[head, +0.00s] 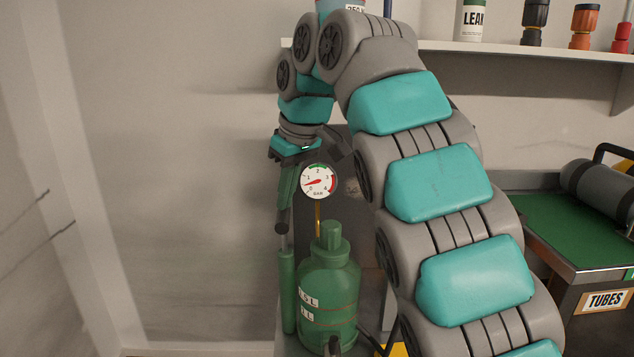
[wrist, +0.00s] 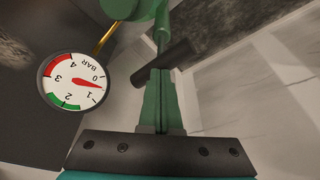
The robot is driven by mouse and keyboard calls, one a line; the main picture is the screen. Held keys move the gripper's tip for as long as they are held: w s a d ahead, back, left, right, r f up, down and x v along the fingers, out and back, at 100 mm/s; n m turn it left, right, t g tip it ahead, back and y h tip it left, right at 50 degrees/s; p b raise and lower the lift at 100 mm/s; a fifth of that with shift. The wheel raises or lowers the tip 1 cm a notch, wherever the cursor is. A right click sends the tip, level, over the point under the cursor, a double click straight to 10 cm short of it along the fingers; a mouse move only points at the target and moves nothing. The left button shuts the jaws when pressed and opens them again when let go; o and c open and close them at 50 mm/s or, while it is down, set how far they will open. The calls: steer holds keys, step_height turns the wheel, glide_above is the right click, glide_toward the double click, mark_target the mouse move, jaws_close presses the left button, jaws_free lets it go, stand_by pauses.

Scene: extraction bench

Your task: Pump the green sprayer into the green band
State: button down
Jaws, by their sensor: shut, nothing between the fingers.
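The green sprayer (head: 328,285) stands upright on the bench, with its pump tube (head: 288,290) at its left. The dark pump handle (head: 282,229) sits above the tube with a length of rod showing under it. The handle also shows in the wrist view (wrist: 178,56). My gripper (head: 284,218) points down with its green fingers (wrist: 160,74) pressed together, empty, right over the handle. I cannot tell whether they touch it. The gauge (head: 318,181) also shows in the wrist view (wrist: 77,83). Its red needle points between 0 and 1, below the green band near 2.
A shelf (head: 530,48) at the upper right holds a white can (head: 472,20) and several coloured fittings. A green-topped bench (head: 545,230) with a grey cylinder (head: 592,182) and a TUBES label stands at the right. My arm hides the middle. The left wall side is clear.

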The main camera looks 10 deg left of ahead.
mark_target(288, 213)
steer(key=shift+f, duration=0.15)
step_height(288, 213, down, 5)
steer(key=b, duration=0.4)
step_height(288, 213, up, 5)
steer(key=p, duration=0.4)
stand_by(0.5)
stand_by(1.0)
stand_by(1.5)
stand_by(1.0)
